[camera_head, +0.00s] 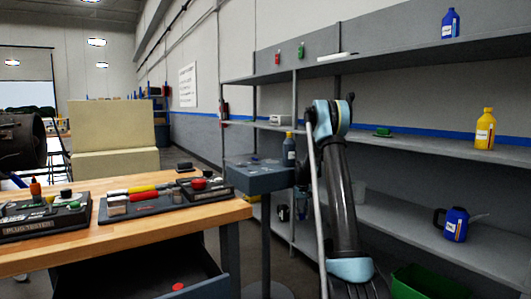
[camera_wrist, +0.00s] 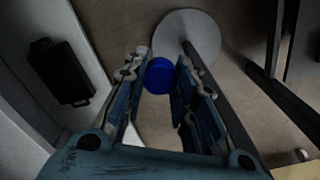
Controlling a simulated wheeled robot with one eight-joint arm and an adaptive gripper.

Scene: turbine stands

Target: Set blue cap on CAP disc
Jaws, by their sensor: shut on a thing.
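The blue cap (camera_wrist: 159,74) is a round, deep-blue piece between the fingertips of my gripper (camera_wrist: 162,78) in the wrist view. The two fingers stand on either side of it, shut on it, and it is held above the floor. In the head view my arm rises at right of centre, and I cannot make out the gripper or the cap there. I cannot pick out the CAP disc in either view.
A grey stand (camera_head: 262,182) with a raised tray is left of my arm. Its round base (camera_wrist: 190,24) shows below the cap. A wooden workbench (camera_head: 150,229) with tool trays is at left. Shelves (camera_head: 420,146) with bottles stand right. A black case (camera_wrist: 62,72) is at left.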

